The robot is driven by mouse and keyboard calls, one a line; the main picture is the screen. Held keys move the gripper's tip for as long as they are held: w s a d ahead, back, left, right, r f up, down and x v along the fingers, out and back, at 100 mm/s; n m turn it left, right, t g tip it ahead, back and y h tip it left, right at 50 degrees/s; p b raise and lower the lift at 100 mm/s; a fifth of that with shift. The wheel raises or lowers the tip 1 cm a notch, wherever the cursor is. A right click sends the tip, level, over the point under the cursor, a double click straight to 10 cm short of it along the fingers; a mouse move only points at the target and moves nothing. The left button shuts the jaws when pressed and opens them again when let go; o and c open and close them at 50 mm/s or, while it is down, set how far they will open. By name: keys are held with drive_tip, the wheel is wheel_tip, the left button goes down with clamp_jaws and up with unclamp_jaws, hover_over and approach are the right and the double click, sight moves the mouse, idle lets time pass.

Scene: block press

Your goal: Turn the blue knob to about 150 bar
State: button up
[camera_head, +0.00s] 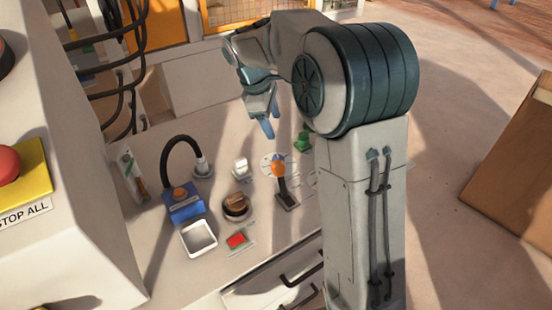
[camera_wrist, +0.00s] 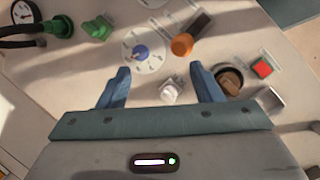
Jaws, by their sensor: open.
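The blue knob (camera_wrist: 142,52) sits at the middle of a round white dial (camera_wrist: 128,60) with dark marks, near the top middle of the wrist view. The numbers on the dial and the knob's setting are too small to read. In the head view, part of the dial (camera_head: 266,163) shows beside an orange ball, and I cannot make out the blue knob there. My gripper (camera_wrist: 160,75) is open and empty, its two blue fingers spread. In the head view, my gripper (camera_head: 263,117) hangs above the panel, apart from the knob.
An orange-topped lever (camera_head: 278,169) stands close beside the dial. A white knob (camera_wrist: 169,91) shows between my fingers in the wrist view. Nearby are a green switch (camera_wrist: 98,28), a brown knob (camera_head: 236,206), a red button (camera_head: 236,240), a white tray (camera_head: 186,244) and a blue box (camera_head: 184,208).

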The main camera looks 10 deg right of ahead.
drive_tip(key=w+a+f+n+h+b, duration=0.15)
drive_tip(key=w+f+n, duration=0.25)
drive_tip(key=w+f, duration=0.4)
drive_tip(key=b, duration=0.3)
approach(278, 158)
drive_tip(key=shift+n+g+y, duration=0.25)
drive_tip(key=shift+n+g, duration=0.05)
drive_tip(key=x, duration=0.8)
drive_tip(key=shift+w+d+f, duration=0.15)
drive_tip(key=shift+d+f, duration=0.05)
drive_tip(key=shift+d, duration=0.1)
